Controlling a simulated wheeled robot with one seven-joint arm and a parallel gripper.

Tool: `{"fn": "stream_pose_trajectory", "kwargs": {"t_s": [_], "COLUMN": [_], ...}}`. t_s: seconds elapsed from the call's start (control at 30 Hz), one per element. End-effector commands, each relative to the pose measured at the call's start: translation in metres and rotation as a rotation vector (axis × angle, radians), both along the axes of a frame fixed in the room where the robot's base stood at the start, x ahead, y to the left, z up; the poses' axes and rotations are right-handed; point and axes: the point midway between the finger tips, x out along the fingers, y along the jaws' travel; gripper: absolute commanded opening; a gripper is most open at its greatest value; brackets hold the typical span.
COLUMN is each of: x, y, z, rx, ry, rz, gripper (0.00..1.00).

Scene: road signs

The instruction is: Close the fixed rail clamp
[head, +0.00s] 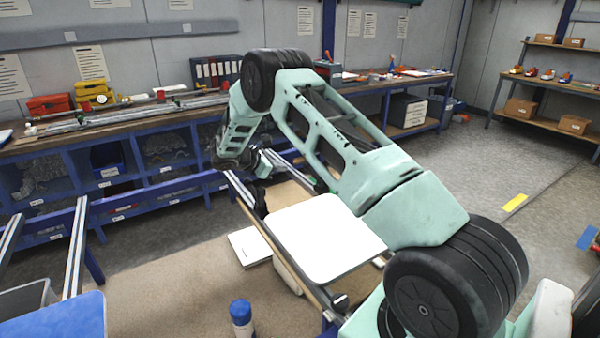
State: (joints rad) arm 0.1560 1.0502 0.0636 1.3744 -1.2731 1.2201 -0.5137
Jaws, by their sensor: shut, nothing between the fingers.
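A metal rail (283,258) runs from the middle of the view down towards me, with a white plate (325,238) lying over it. A small dark block (340,301) sits at the rail's near end. Another dark part (260,203) stands beside the rail's far part. I cannot tell which is the fixed rail clamp, nor whether it is open. My gripper (262,165) is at the end of my bent arm, near the rail's far end. It is small here and partly hidden by my wrist; it is shut and holds nothing visible.
A long workbench (160,112) with bins below runs along the back wall. A blue-capped bottle (241,314) and a blue surface (55,318) are in front. Metal rails (77,245) stand at left. The floor at right is mostly clear.

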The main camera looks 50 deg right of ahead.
Motion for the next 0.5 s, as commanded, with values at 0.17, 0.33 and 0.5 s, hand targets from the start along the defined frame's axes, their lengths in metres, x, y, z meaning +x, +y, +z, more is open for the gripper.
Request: {"fn": "stream_pose_trajectory", "kwargs": {"t_s": [0.17,0.33,0.5], "x": [0.000,-0.001,-0.004], "y": [0.000,-0.007,-0.029], "z": [0.000,-0.003,-0.014], "rx": [0.002,0.001,0.003], "ry": [-0.001,0.000,0.001], "rz": [0.000,-0.002,-0.004], "gripper": [0.00,0.00,0.00]}}
